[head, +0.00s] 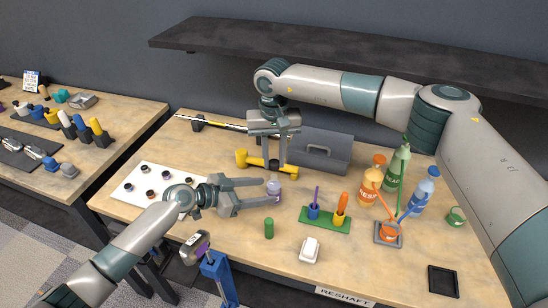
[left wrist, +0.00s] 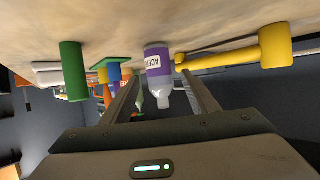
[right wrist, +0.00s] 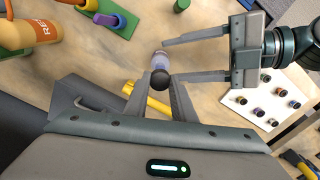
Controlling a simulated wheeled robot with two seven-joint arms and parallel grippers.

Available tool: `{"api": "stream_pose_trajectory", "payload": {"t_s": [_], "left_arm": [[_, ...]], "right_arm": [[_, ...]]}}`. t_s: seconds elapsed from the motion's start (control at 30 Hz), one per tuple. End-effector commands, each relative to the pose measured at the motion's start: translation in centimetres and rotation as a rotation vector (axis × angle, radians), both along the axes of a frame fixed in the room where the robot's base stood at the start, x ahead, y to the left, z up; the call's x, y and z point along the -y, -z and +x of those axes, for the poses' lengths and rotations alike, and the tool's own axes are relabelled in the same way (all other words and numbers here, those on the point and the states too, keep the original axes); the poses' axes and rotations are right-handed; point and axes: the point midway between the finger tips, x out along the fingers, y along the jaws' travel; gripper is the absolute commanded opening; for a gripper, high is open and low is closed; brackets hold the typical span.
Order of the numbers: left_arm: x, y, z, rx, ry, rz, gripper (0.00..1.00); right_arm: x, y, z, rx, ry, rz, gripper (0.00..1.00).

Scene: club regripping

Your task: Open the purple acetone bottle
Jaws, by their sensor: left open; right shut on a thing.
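The purple acetone bottle (head: 274,190) stands upright on the workbench; its label and bare pale nozzle show upside down in the left wrist view (left wrist: 158,68). My left gripper (head: 268,190) is open, with the bottle between or just beyond its fingertips; I cannot tell if they touch it. My right gripper (head: 280,163) points down above the bottle and is shut on a small black cap (right wrist: 157,80). In the head view the cap appears apart from the bottle, a little above it. The right wrist view partly hides the bottle behind the cap.
A yellow mallet (head: 250,160) lies close behind the bottle. A green holder (head: 325,219) with tools, a green cylinder (head: 269,229) and a white block (head: 310,250) are in front and right. Several bottles, including an orange one (head: 370,188), stand further right. A white board (head: 130,187) lies left.

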Motion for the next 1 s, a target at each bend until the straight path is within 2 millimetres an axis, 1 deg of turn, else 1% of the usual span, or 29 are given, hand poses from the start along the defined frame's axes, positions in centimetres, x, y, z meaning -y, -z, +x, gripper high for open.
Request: {"api": "stream_pose_trajectory", "payload": {"t_s": [0.03,0.2,0.4,0.6,1.0], "left_arm": [[-0.9,0.0,-0.5,0.002,0.002,0.004,0.54],[-3.3,-1.2,-1.8,0.002,0.000,0.002,0.54],[-5.1,-2.1,-2.8,0.000,0.000,0.002,0.54],[-5.6,-2.6,-3.1,0.000,0.001,0.001,0.54],[-5.9,-2.6,-3.0,-0.001,-0.003,0.002,0.54]], "right_arm": [[0.0,0.7,0.0,0.000,0.000,0.000,0.00],[0.0,1.7,0.0,0.000,0.000,0.000,0.00],[0.0,2.4,0.0,0.000,0.000,0.000,0.00],[0.0,2.5,0.0,0.000,0.000,0.000,0.00],[0.0,2.5,0.0,0.000,0.000,0.000,0.00]]}}
